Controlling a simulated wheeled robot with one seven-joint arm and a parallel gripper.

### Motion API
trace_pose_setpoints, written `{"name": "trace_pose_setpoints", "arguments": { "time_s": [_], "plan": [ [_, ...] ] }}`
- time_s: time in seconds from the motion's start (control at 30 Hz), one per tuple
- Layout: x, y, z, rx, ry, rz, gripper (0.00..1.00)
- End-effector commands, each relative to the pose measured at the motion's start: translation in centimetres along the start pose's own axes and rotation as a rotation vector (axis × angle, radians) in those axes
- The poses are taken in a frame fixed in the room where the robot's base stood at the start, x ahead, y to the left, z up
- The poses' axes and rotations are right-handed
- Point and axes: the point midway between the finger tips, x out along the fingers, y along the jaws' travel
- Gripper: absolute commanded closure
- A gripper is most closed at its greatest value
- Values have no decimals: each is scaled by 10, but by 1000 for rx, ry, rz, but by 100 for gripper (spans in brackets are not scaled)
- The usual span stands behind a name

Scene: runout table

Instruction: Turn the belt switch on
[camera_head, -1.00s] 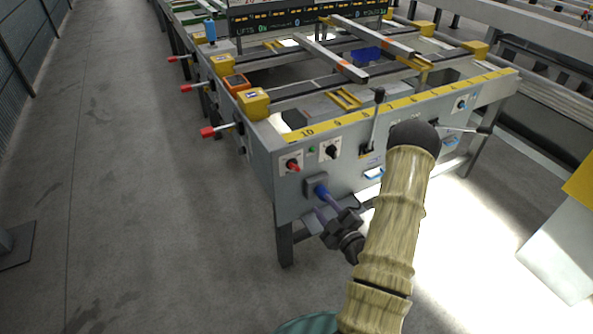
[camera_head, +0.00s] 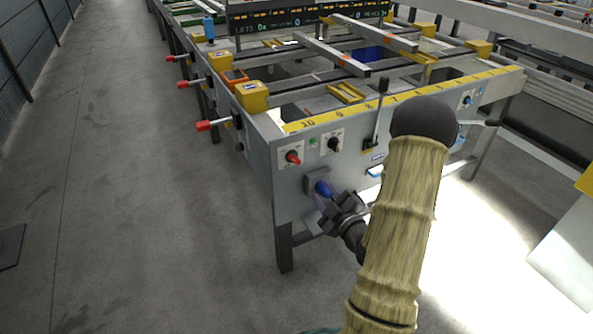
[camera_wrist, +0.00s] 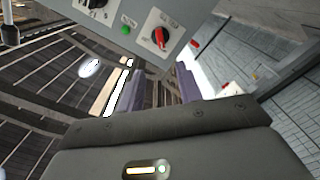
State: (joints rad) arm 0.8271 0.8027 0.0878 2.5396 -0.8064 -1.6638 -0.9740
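The grey end panel of the runout table carries a red rotary knob (camera_head: 291,157) on a white plate and a black rotary knob (camera_head: 334,143) on another white plate. I cannot read which is labelled the belt switch. A small green button or light (camera_head: 312,142) sits between them. In the wrist view the red knob (camera_wrist: 160,37), green light (camera_wrist: 125,30) and black knob (camera_wrist: 94,3) show at the top. My gripper (camera_head: 331,197) is below the knobs, in front of the panel. Its two purple-grey fingers (camera_wrist: 160,88) stand apart with nothing seen between them.
A blue plug (camera_head: 322,188) on a grey socket box is right by my gripper. A black-handled lever (camera_head: 383,88) rises at the panel's middle. Red-ended handles (camera_head: 205,126) stick out from the table's left side.

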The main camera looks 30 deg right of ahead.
Motion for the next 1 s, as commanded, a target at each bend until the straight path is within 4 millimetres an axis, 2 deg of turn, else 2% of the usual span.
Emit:
{"name": "trace_pose_setpoints", "arguments": {
  "time_s": [0.27, 0.67, 1.0],
  "plan": [
    [4, -5, 1, -2, -1, 4, 65],
    [34, -5, 1, -2, 0, 4, 65],
    [95, -3, -2, 2, 1, 3, 65]
  ]
}}
